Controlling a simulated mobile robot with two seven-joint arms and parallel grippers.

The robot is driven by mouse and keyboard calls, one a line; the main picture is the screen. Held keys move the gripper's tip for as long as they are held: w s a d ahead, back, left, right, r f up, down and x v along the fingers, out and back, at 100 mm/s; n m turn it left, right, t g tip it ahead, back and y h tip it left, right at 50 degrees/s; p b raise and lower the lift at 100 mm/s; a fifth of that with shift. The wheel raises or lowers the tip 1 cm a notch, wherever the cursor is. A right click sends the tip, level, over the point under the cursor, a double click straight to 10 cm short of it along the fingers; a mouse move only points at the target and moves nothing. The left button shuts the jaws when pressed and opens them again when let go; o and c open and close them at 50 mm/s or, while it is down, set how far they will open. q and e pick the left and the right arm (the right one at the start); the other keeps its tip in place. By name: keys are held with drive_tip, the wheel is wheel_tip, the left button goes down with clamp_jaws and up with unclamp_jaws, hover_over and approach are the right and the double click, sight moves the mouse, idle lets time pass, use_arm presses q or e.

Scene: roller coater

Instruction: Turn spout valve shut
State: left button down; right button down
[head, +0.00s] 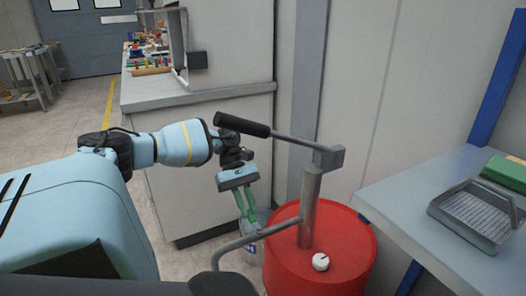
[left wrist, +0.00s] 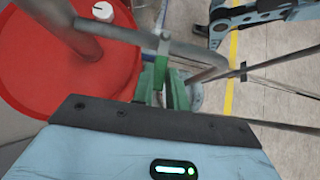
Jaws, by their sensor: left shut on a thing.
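A red drum (head: 335,262) carries an upright grey pump post with a grey spout pipe (head: 277,230) that runs left and bends down. In the left wrist view the pipe (left wrist: 122,33) crosses from the drum (left wrist: 40,75) to the right. A small upright valve piece (left wrist: 162,48) sits on the pipe there. My left gripper (head: 248,217) points down at the pipe in the head view. Its green fingers (left wrist: 162,85) are at the valve, shut on what appears to be its handle, which they mostly hide.
The black-gripped pump lever (head: 243,125) passes just above my left gripper. A white cap (head: 320,261) sits on the drum top. A grey bench (head: 400,205) with a roller tray (head: 480,215) stands at right. A cabinet (head: 205,150) stands behind my arm.

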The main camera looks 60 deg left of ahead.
use_arm(q)
drive_tip(key=shift+w, duration=0.1)
idle(0.5)
drive_tip(key=c, duration=1.4)
unclamp_jaws()
drive_tip(key=b+v, duration=0.2)
drive_tip(key=v, duration=0.5)
drive_tip(key=shift+w+a+r, duration=0.15)
drive_tip(key=shift+a+r, duration=0.15)
drive_tip(key=shift+a, duration=0.05)
